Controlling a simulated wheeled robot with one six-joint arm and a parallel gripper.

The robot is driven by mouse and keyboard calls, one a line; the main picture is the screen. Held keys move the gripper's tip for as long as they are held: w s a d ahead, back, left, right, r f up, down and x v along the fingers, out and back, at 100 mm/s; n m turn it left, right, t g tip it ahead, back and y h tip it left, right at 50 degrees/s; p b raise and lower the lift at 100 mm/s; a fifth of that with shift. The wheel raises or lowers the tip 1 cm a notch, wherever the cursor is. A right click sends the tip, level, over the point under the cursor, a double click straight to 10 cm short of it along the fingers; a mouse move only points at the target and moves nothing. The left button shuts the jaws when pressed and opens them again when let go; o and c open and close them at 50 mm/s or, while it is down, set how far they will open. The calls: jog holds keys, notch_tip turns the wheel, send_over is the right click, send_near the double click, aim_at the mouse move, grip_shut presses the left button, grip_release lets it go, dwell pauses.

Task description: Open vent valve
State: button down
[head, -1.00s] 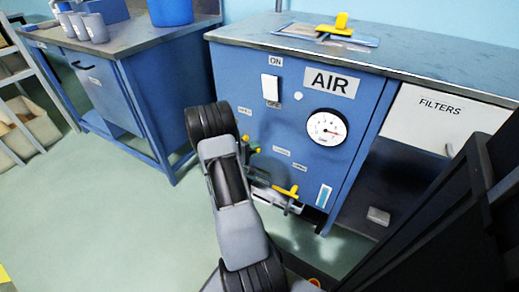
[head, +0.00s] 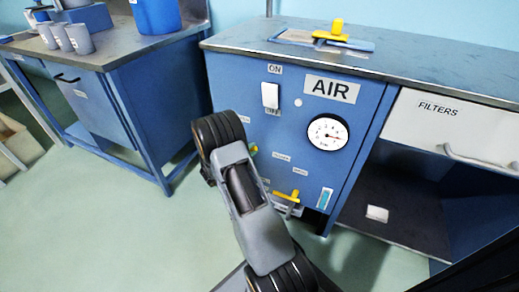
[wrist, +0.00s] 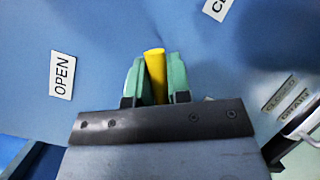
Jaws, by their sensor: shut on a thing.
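The vent valve's yellow handle (wrist: 154,66) stands between the two green fingers of my gripper (wrist: 155,80) in the wrist view. The fingers are shut on it from both sides. An OPEN label (wrist: 62,75) is to the left of the handle, and a partly cut-off label starting with "CL" (wrist: 218,8) is at the upper right. The handle points up in the picture, between these labels. In the head view my arm hides most of the valve and gripper; only a small yellow bit (head: 253,150) shows beside the arm.
A second yellow-handled valve (head: 287,196) sits lower right on the blue AIR cabinet (head: 235,80), near the DRAIN label (wrist: 295,99). A round gauge (head: 328,132) and white switch (head: 270,96) are above. A blue workbench (head: 130,120) stands left. Floor in front is clear.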

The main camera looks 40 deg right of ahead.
dwell(0.3)
jog(key=c, duration=1.1)
grip_release()
jog(key=a+p, duration=0.1)
jog(key=a, duration=0.3)
jog(key=a+p, duration=0.1)
jog(key=a, duration=0.4)
jog(key=a+f+p, duration=0.1)
jog(key=a, duration=0.3)
jog(key=shift+w+a, duration=0.3)
jog(key=shift+a, duration=0.1)
jog(key=shift+r, duration=0.15)
